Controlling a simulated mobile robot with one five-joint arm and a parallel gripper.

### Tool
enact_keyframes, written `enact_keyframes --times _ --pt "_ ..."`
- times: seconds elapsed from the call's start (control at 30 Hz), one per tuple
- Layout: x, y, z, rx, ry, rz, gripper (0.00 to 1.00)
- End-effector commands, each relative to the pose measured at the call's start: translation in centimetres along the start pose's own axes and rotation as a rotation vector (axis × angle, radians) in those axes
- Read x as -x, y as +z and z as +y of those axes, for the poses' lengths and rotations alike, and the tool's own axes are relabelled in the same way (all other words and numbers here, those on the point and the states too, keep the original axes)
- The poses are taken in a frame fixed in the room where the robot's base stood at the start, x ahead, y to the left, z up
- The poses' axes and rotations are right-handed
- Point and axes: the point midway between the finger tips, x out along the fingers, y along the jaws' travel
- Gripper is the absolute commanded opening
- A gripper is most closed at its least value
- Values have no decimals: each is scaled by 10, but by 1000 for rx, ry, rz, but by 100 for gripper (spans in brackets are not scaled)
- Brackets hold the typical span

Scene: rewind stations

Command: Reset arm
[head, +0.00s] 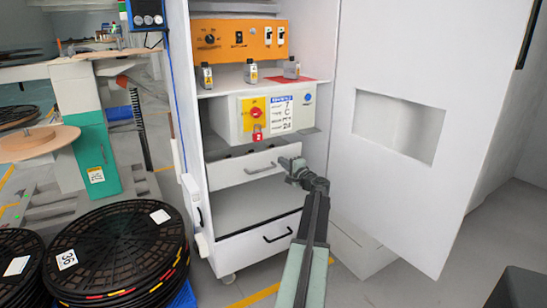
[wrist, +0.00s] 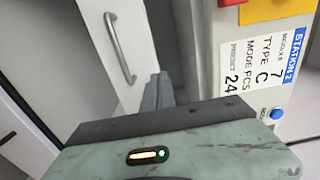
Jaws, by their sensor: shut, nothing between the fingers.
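My arm reaches up into the open white cabinet (head: 322,70) in the head view. My gripper (head: 287,162) is shut and empty, at the right end of the upper drawer (head: 228,172). In the wrist view the shut fingers (wrist: 158,90) point towards the drawer front, right of its silver handle (wrist: 121,50). They appear apart from the handle; whether they touch the drawer front I cannot tell.
Above my gripper is a white control box (head: 230,118) with a red switch, padlock, label and blue button (wrist: 277,113). The cabinet door (head: 400,180) stands open at right. Black reels (head: 115,245) are stacked at lower left. A lower drawer (head: 240,250) sits below.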

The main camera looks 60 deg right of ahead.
Motion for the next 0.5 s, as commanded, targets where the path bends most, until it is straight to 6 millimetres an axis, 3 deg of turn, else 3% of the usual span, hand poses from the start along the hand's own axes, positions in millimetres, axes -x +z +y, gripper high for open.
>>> enact_keyframes --times 0.03,0.17,0.5 --pt "11 2 0 0 0 1 0" --pt "24 2 0 0 0 -2 0" --pt "26 3 0 0 1 -4 0"
